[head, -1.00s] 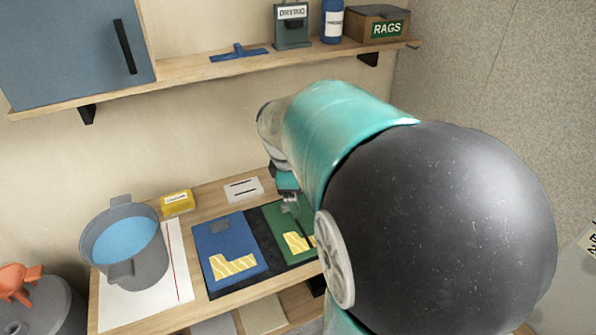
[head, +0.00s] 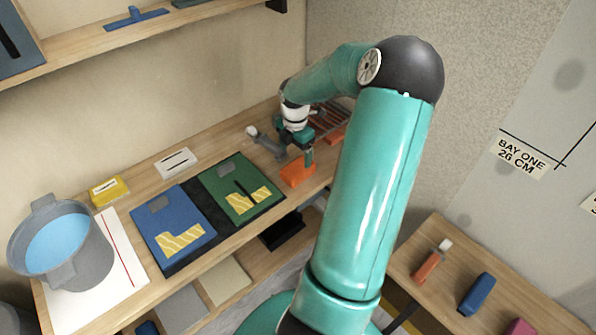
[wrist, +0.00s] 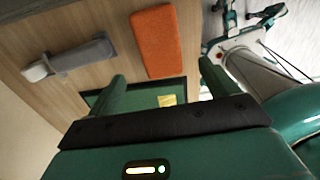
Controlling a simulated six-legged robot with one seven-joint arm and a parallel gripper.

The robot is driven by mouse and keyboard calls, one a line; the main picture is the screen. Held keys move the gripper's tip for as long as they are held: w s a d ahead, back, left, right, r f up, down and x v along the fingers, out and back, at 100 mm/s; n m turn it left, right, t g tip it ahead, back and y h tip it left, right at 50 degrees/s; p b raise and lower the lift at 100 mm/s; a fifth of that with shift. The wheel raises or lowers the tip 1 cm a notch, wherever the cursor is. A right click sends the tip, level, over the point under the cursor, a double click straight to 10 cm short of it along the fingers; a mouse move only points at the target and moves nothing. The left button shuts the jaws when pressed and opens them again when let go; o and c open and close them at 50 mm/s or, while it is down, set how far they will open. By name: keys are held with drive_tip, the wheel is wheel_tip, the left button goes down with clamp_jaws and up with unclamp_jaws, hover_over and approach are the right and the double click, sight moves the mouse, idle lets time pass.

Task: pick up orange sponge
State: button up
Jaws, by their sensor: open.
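The orange sponge (head: 294,175) lies on the wooden bench, just right of the green panel. In the wrist view the sponge (wrist: 158,42) is a flat orange block, fully seen, beyond the fingertips. My gripper (head: 304,158) is above and close to the sponge in the head view, pointing down. In the wrist view my gripper (wrist: 161,80) has its two green fingers wide apart with nothing between them. The sponge's width fits within the finger gap in that view. I see no contact with it.
A grey tool with a pale end (wrist: 75,57) lies left of the sponge. A green panel (head: 228,178) and a blue panel (head: 165,215) lie nearby. A wire rack (head: 330,117) stands behind my gripper. A grey bucket (head: 85,255) is far left.

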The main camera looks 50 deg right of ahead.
sight(295, 168)
wheel_tip(295, 168, down, 8)
drive_tip(key=shift+f, duration=0.2)
idle(0.3)
drive_tip(key=c, duration=1.1)
